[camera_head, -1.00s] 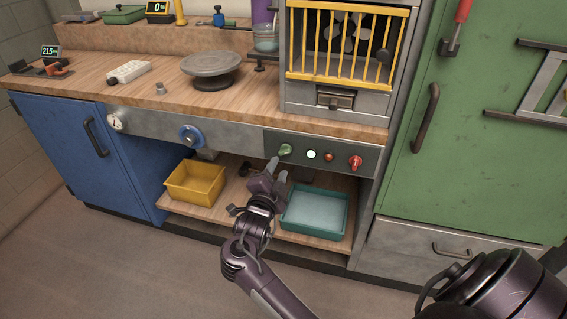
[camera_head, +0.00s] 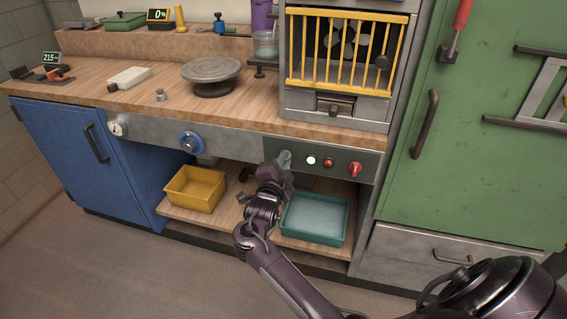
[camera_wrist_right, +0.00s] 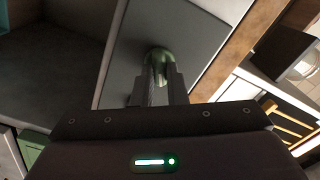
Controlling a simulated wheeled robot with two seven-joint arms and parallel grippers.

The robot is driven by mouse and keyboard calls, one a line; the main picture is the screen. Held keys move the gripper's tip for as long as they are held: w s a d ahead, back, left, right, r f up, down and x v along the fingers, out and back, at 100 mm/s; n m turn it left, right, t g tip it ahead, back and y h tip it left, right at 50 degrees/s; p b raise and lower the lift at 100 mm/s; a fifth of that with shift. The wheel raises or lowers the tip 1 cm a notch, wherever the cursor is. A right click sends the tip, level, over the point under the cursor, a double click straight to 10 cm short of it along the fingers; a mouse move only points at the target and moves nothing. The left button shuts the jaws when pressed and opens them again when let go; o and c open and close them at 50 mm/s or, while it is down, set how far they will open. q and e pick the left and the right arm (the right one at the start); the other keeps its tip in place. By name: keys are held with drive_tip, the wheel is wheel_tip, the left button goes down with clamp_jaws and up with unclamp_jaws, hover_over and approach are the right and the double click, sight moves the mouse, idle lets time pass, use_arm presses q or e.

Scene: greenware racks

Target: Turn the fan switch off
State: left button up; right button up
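A grey control panel (camera_head: 337,172) under the worktop carries a green switch knob (camera_head: 285,156), a pale lit lamp (camera_head: 311,160), a dark red lamp (camera_head: 328,162) and a red knob (camera_head: 355,169). No label tells which is the fan switch. My right gripper (camera_head: 280,168) is at the green knob and partly covers it. In the right wrist view the green knob (camera_wrist_right: 158,54) sits at the tips of my right gripper's fingers (camera_wrist_right: 163,75), which look closed around its handle. A fan (camera_head: 347,42) shows behind yellow bars. My left gripper is not in view.
A yellow bin (camera_head: 163,207) and a teal tray (camera_head: 285,232) stand on the shelf below the panel. The worktop edge (camera_head: 235,131) overhangs above. A green cabinet (camera_head: 460,190) is at the right. The floor in front is clear.

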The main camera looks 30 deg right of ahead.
clamp_jaws()
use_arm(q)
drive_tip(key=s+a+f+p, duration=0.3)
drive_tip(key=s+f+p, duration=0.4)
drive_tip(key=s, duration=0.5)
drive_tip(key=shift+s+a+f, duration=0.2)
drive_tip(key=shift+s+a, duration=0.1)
use_arm(e)
drive_tip(key=shift+w+a+n, duration=0.1)
drive_tip(key=shift+w+n, duration=0.05)
drive_tip(key=shift+n, duration=5.85)
drive_tip(key=o, duration=0.7)
unclamp_jaws()
drive_tip(key=shift+r, duration=0.1)
